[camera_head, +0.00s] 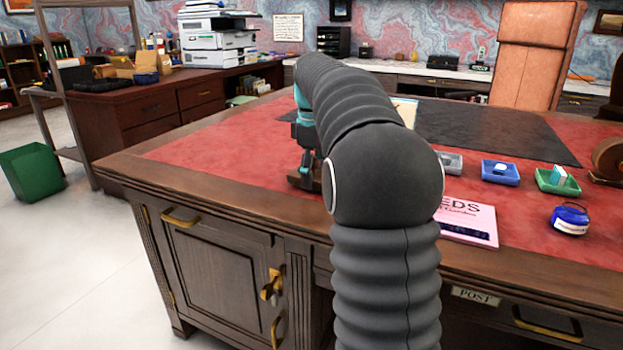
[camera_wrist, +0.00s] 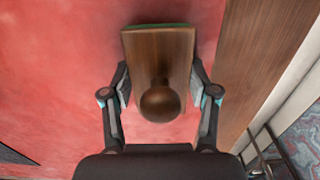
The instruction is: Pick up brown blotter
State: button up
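The brown blotter (camera_wrist: 158,50) is a wooden block with a round knob on top and a green edge at its far end. In the wrist view it lies on the red leather, close to the desk's wooden border. My gripper (camera_wrist: 160,88) is open, with one finger on each side of the block and the knob between them. The pads are very close to its sides; I cannot tell whether they touch. In the head view my gripper (camera_head: 303,180) is low over the desk's left front edge, and my arm hides most of the blotter.
The red desk top (camera_head: 215,150) is clear to the left. To the right are a pink booklet (camera_head: 467,222), a blue tray (camera_head: 500,172), a green tray (camera_head: 557,181), a grey tray (camera_head: 450,162) and a blue round container (camera_head: 570,219). A dark mat (camera_head: 500,130) lies behind.

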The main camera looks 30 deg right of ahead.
jog(key=shift+c, duration=0.8)
jog(key=shift+r, duration=0.65)
notch_tip(320, 180, up, 3)
jog(key=shift+f+p, duration=0.15)
jog(key=shift+p, duration=0.35)
jog(key=s+d+r, duration=0.7)
jog(key=d, duration=0.1)
jog(key=shift+s+d, duration=0.35)
jog(key=shift+d, duration=0.05)
